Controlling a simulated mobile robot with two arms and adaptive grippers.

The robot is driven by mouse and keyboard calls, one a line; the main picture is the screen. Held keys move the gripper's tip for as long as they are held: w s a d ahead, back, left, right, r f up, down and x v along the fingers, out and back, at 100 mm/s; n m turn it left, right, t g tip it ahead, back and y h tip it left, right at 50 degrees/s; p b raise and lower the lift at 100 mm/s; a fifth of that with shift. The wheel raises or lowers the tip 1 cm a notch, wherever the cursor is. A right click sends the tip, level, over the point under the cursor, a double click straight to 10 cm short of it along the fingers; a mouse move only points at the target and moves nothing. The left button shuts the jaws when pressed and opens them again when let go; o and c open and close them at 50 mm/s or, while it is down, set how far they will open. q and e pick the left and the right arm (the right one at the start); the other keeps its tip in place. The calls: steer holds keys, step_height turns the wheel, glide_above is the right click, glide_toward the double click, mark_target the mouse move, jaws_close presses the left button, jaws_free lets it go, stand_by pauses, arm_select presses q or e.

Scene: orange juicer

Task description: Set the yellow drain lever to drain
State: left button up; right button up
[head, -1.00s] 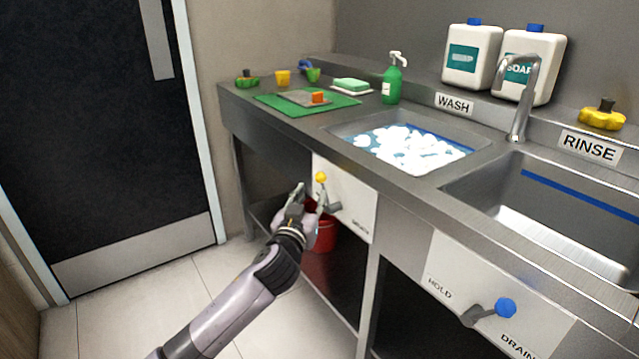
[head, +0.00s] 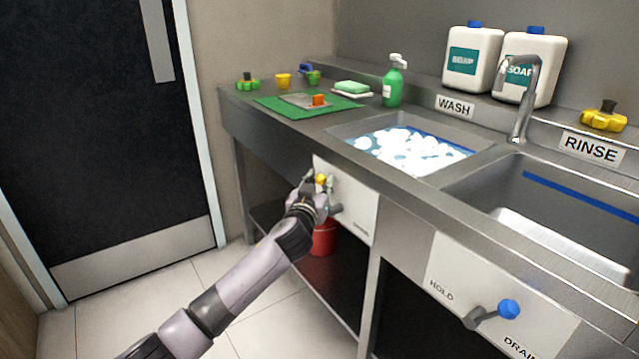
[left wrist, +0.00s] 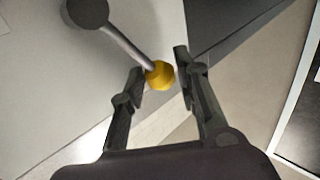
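The yellow drain lever has a yellow knob (head: 321,179) on a grey arm, on the white panel (head: 352,205) under the wash sink. In the left wrist view the yellow knob (left wrist: 160,74) sits between the fingertips, with its grey rod running up to a dark round pivot (left wrist: 88,12). My left gripper (head: 318,183) is at the knob; in the left wrist view its fingers (left wrist: 160,75) are open on either side of it. The left finger is very close to the knob or touching it; a gap shows on the right. My right gripper is not in view.
The blue lever (head: 508,309) is on the rinse panel, between the HOLD and DRAIN labels. The wash sink (head: 345,128) holds foamy water. A red bucket (head: 323,239) stands under the counter. Open floor lies left of the counter.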

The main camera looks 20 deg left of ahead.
arm_select(q)
jaws_close()
stand_by(0.6)
